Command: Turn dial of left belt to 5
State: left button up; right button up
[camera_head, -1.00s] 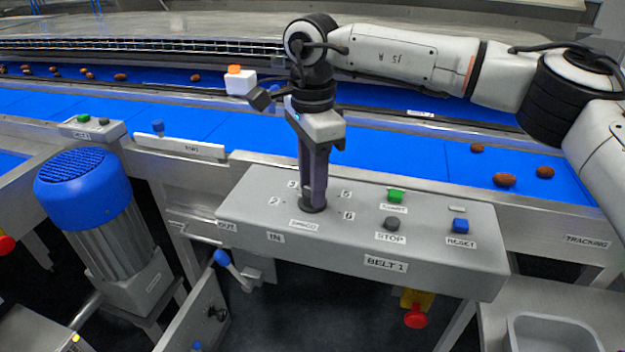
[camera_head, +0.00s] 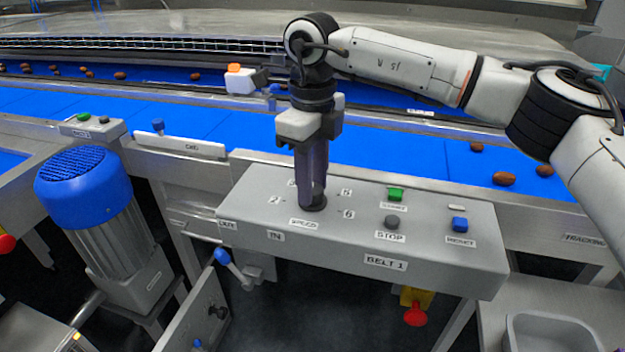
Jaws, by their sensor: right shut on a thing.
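The control panel (camera_head: 330,232) labelled BELT 1 stands in front of the blue belt. Its dial (camera_head: 313,206) is a dark round knob at the panel's left part, with numbers 2, 5 and 6 readable around it. My right gripper (camera_head: 312,198) points straight down from above and is shut on the dial. The fingers cover most of the knob, so its pointer and setting cannot be read. The 5 (camera_head: 347,192) is to the upper right of the dial. My left gripper is not in view.
The panel also has a green button (camera_head: 395,193), a grey STOP button (camera_head: 392,222) and a blue RESET button (camera_head: 460,224). A red emergency knob (camera_head: 415,315) hangs below. A blue-capped motor (camera_head: 83,180) stands left. Brown dates (camera_head: 504,179) lie on the belt.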

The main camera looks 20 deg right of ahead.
jog(key=m, duration=0.3)
jog(key=shift+m, duration=0.4)
jog(key=m, duration=0.3)
jog(key=shift+m, duration=0.3)
jog(key=m, duration=0.6)
jog(key=shift+r, duration=0.1)
jog(key=o, duration=1.1)
jog(key=shift+c, duration=0.2)
notch_tip(320, 180, up, 10)
jog(key=shift+r, duration=0.15)
